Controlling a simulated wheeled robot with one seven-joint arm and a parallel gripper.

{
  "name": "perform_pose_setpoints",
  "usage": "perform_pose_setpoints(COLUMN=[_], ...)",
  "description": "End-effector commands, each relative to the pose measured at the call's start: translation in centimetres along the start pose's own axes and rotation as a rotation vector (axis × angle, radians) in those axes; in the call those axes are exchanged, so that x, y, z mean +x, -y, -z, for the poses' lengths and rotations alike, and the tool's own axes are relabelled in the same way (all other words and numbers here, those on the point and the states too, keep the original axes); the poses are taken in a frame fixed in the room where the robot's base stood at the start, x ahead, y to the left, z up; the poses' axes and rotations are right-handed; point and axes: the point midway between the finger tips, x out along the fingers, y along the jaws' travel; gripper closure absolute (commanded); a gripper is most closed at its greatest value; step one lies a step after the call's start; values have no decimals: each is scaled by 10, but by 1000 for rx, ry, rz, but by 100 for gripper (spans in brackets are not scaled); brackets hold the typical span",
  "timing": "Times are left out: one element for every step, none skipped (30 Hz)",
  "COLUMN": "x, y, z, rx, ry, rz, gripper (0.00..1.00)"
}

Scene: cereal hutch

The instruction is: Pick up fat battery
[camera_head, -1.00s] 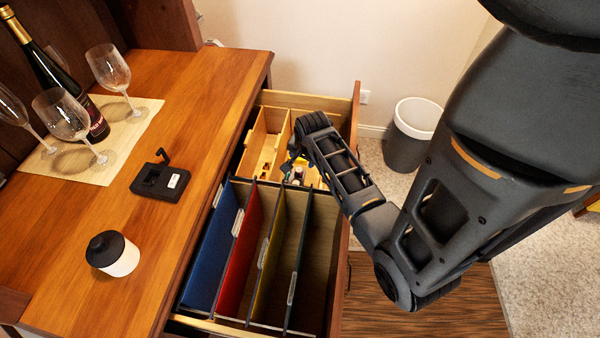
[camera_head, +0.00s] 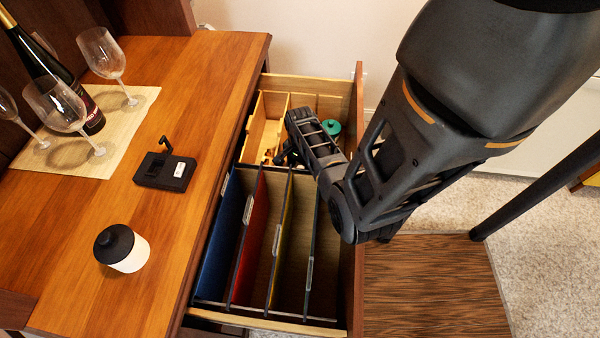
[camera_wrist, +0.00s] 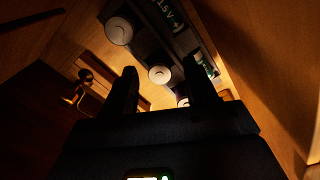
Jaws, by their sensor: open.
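In the wrist view several batteries lie in a wooden compartment, dark-bodied with pale round ends. The widest, apparently the fat battery (camera_wrist: 119,30), is at upper left, beyond and left of my fingertips. A smaller battery end (camera_wrist: 159,74) shows between the fingers, and another lies lower right, partly hidden by the right finger. My gripper (camera_wrist: 160,66) is open, with nothing visibly held. In the head view my gripper (camera_head: 283,153) is low at the wooden organizer in the open drawer (camera_head: 340,323). The batteries are hidden there by my arm.
Hanging folders (camera_head: 262,235) fill the drawer's near part. A green round object (camera_head: 331,127) sits in the organizer right of my wrist. Brass-coloured metal (camera_wrist: 80,90) shows at left in the wrist view. Wine glasses (camera_head: 58,104) and a black-lidded jar (camera_head: 121,248) stand on the desk.

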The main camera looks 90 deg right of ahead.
Motion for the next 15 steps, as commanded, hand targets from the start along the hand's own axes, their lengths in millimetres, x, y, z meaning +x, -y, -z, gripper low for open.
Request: perform_pose_setpoints(x=[5,7,8,9,9,9,9,9,9,9,9,9,9,9,9], y=[0,0,0,0,0,0,0,0,0,0,0,0,0,0,0], z=[0,0,0,0,0,0,0,0,0,0,0,0,0,0,0], rx=[1,1,1,1,0,0,0,0,0,0,0,0,0,0,0], ry=[0,0,0,0,0,-1,-1,-1,-1,-1,-1,-1,-1,-1,-1], rz=[0,0,0,0,0,0,0,0,0,0,0,0,0,0,0], gripper=[43,43,43,43,43,43,43,43,43,43,46,50,53,56,59])
